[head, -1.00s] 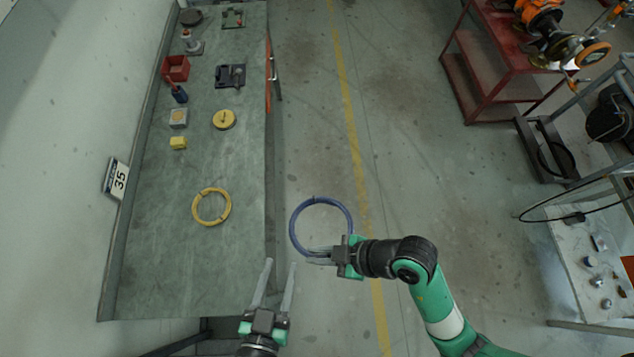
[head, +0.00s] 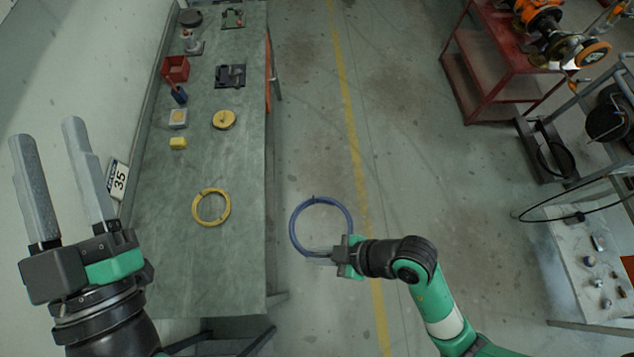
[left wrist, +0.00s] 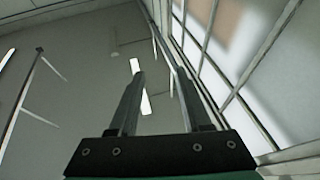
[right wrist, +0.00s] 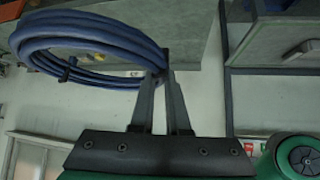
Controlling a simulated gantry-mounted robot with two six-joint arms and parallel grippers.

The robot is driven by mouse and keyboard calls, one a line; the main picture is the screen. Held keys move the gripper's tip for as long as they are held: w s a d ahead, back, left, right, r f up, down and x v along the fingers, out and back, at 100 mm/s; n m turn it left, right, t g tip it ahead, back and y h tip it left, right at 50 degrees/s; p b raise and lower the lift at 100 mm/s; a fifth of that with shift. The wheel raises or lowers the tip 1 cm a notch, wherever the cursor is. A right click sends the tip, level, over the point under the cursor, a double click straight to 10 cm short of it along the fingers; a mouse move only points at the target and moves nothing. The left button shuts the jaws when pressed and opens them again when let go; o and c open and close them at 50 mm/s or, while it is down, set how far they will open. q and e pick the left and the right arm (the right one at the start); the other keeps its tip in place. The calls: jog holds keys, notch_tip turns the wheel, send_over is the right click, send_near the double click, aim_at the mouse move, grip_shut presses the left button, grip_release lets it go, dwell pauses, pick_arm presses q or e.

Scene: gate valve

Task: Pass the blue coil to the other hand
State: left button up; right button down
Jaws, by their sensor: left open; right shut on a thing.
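The blue coil (head: 299,212) is a ring of blue cable in the head view, held over the floor to the right of the workbench. My right gripper (head: 322,254) is shut on its near edge. In the right wrist view the coil (right wrist: 90,37) extends to the left from the fingertips of my right gripper (right wrist: 166,75). My left gripper (head: 47,132) is open and empty, large and close to the camera at the left of the head view, well apart from the coil. The left wrist view shows my left gripper (left wrist: 158,75) with nothing between its fingers, facing walls and window frames.
The workbench (head: 225,265) holds a yellow coil (head: 196,220), a yellow disc (head: 224,119), a yellow block (head: 178,143) and a red bin (head: 175,69). A red cart (head: 490,60) and a metal table (head: 585,270) stand at the right. The floor between is clear.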

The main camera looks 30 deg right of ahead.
pick_arm(q)
jog(key=s+a+r+t+y, duration=0.1)
jog(key=s+a+r+t, duration=0.1)
jog(key=r, duration=0.7)
jog(key=s+a+r+n+t+y, duration=0.1)
jog(key=s+a+r+t, duration=0.2)
jog(key=r, duration=0.7)
jog(key=shift+s+a+y, duration=0.25)
jog(key=shift+a+y, duration=0.05)
jog(key=shift+a, duration=0.1)
jog(key=shift+r+y, duration=0.1)
jog(key=shift+y, duration=0.2)
